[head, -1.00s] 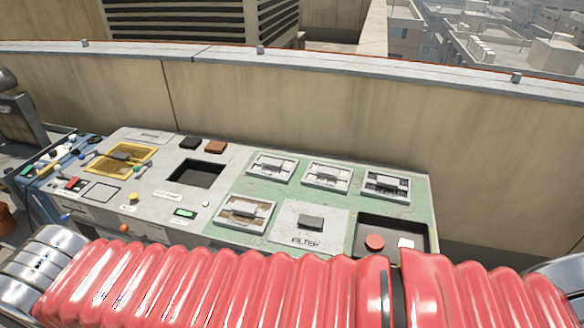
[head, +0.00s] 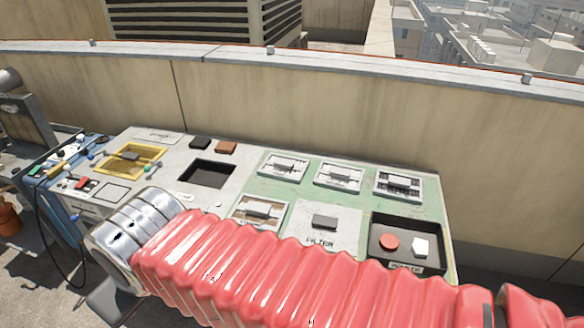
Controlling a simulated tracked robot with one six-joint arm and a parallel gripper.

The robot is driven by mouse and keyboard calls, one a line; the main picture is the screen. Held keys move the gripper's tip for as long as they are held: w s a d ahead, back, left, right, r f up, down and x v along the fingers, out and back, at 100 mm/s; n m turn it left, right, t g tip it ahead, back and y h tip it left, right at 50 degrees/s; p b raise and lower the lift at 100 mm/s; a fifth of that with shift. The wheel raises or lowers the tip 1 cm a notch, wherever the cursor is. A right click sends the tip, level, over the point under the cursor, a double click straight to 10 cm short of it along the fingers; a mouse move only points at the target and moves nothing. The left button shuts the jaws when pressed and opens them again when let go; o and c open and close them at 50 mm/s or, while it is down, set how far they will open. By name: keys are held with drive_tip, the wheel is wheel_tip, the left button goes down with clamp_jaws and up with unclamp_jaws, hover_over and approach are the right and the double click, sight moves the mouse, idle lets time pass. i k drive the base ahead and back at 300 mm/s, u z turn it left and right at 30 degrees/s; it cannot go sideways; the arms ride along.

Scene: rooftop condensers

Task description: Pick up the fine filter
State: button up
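Three framed filter pieces with grey handles lie on the green part of the bench: a left one (head: 283,166), a middle one (head: 339,176) and a right one (head: 399,185) with darker slots. A fourth framed piece (head: 258,211) with a tan face lies nearer, partly hidden by my red arm. A yellow mesh piece (head: 131,160) sits at the bench's left. I cannot tell from labels which is the fine filter. A pale panel with a grey handle (head: 324,222) is marked FILTER. My gripper is not in view; only my red arm and its silver joint show.
A dark tray (head: 377,258) at the right holds a red round piece (head: 389,242) and a white block (head: 421,246). A dark opening (head: 207,174), a black block (head: 200,142) and a brown block (head: 226,147) are left of the green part. A parapet wall (head: 320,110) stands behind.

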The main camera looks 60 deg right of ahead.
sight(292, 170)
drive_tip(key=u, duration=0.05)
drive_tip(key=i, duration=1)
drive_tip(key=z, duration=0.05)
